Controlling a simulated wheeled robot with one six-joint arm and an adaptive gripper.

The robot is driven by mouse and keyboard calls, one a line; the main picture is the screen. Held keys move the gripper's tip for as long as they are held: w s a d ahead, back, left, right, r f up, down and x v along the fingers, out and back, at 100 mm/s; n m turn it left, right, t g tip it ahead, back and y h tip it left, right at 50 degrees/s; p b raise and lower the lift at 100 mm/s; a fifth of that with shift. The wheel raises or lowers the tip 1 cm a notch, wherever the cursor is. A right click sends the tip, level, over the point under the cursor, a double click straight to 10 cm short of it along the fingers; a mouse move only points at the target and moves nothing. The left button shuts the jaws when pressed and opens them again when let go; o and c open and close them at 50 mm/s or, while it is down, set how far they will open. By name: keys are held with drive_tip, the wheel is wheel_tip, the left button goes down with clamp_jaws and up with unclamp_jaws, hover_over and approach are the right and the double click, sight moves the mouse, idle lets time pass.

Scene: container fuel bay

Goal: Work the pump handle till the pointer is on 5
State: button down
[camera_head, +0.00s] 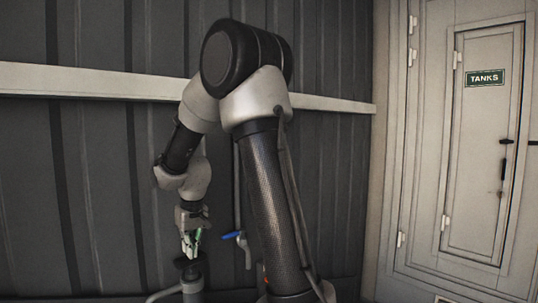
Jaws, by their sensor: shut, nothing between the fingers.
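My gripper (190,246) points down at the lower left of the middle, with bits of green at its fingers. It is shut, with nothing held between the fingers. Just below it is a dark, flat-topped part on a grey upright fitting (193,285) with a pipe bending off to the left. This may be the pump, but I cannot tell which part is its handle. Whether the fingertips touch the dark part is unclear. No dial, pointer or number 5 can be made out.
A blue-handled valve (231,235) on a thin upright pipe stands right of my gripper, close to my arm. Behind is a dark corrugated wall (95,190) with a pale rail (85,80). A pale door with a "TANKS" sign (484,78) is at the right.

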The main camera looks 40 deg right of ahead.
drive_tip(key=shift+f, duration=0.45)
drive_tip(key=w+v, duration=0.2)
drive_tip(key=v, duration=1)
drive_tip(key=shift+w+r, duration=0.25)
drive_tip(key=shift+r, duration=0.1)
idle(0.3)
drive_tip(key=s+f+t, duration=0.1)
drive_tip(key=s, duration=2.6)
drive_tip(key=shift+s+t, duration=0.2)
drive_tip(key=shift+t, duration=0.2)
